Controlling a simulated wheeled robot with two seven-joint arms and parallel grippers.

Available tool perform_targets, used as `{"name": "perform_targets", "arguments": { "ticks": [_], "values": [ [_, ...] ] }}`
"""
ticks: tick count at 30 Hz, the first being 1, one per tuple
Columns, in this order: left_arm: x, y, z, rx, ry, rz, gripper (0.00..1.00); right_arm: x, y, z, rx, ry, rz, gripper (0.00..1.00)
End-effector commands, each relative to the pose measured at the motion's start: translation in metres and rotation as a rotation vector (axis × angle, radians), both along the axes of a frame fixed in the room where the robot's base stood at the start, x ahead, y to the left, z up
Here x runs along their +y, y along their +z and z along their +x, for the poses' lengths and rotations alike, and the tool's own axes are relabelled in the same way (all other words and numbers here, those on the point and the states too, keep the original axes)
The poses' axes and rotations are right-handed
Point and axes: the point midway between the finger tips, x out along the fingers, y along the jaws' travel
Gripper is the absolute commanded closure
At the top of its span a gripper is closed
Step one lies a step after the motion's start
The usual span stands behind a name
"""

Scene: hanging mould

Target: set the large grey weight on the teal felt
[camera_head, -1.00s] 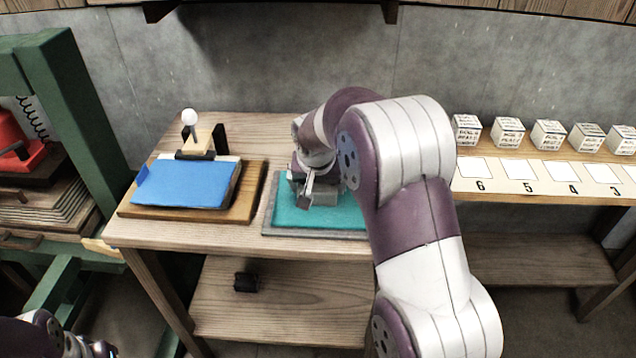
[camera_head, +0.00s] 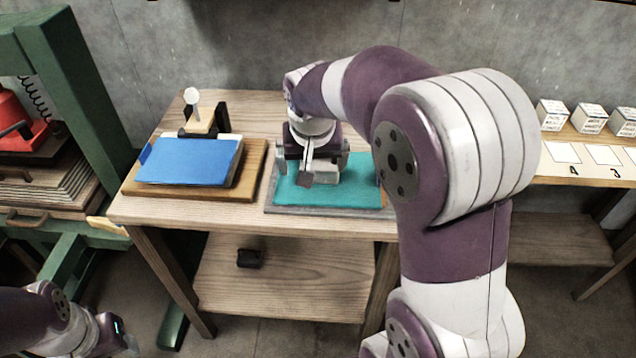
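The teal felt (camera_head: 350,197) lies on a grey board on the wooden table, right of the blue pad. The large grey weight (camera_head: 326,172) rests on the felt, partly hidden by my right gripper. My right gripper (camera_head: 313,168) points down over the weight, its fingers spread apart to either side of it. It looks open; whether a finger touches the weight is hidden. My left arm shows at the lower left, its gripper out of view.
A blue pad (camera_head: 188,160) lies on a wooden board, with a white-knobbed stand (camera_head: 197,117) behind it. A green press frame (camera_head: 95,95) stands at left. A dark object (camera_head: 250,258) lies on the lower shelf. White labelled boxes (camera_head: 590,118) line the right shelf.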

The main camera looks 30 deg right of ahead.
Motion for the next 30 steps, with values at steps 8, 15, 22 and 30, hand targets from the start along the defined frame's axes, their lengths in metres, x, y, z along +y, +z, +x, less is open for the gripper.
{"name": "perform_targets", "arguments": {
  "ticks": [8,15,22,30],
  "values": [
    [0.000,0.000,0.000,0.000,0.000,0.000,0.46,0.061,-0.100,-0.124,0.186,0.394,0.053,0.00],
    [0.000,0.000,0.000,0.000,0.000,0.000,0.46,0.065,-0.107,-0.138,0.202,0.433,0.055,0.00],
    [0.000,0.040,0.000,0.001,0.000,0.000,0.46,0.064,-0.067,-0.138,0.202,0.431,0.055,0.00],
    [0.000,0.100,0.000,0.000,0.000,0.000,0.46,0.064,-0.007,-0.138,0.202,0.431,0.055,0.00]
  ]
}}
